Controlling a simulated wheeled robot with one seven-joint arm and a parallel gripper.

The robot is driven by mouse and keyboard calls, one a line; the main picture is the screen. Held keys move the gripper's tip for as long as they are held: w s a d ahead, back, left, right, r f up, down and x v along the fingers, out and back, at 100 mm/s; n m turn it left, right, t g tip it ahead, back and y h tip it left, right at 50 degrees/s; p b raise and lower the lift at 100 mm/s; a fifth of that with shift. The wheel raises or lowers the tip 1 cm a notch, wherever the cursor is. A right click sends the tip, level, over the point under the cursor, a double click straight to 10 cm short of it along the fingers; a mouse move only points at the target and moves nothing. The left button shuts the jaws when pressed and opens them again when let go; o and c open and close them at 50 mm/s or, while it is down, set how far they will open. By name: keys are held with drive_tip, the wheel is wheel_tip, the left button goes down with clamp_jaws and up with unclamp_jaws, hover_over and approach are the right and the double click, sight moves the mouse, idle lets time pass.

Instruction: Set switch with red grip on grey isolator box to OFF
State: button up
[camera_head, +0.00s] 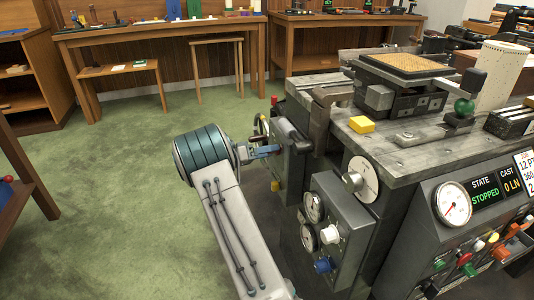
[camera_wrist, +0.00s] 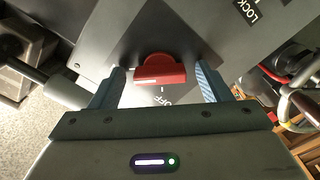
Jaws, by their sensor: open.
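The red grip (camera_wrist: 160,72) of the switch is in the middle of the wrist view, on the grey face of the isolator box (camera_wrist: 100,45). The grip lies crosswise, with a pale mark near its lower left edge. A tick and the word OFF (camera_wrist: 164,101) are printed just below it. My gripper (camera_wrist: 159,76) is open, one finger on each side of the grip, with gaps showing on both sides. In the head view my gripper (camera_head: 268,151) is at the grey box (camera_head: 293,165) on the machine's left end; the red grip cannot be made out there.
A LOCK label (camera_wrist: 246,12) is at the upper right of the wrist view. A gauge panel (camera_head: 335,225) with white and blue knobs stands right of my arm. Green floor to the left is open.

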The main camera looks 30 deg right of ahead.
drive_tip(key=c, duration=1)
drive_tip(key=shift+n+p, duration=5.45)
drive_tip(key=shift+n, duration=3.45)
drive_tip(key=o, duration=1)
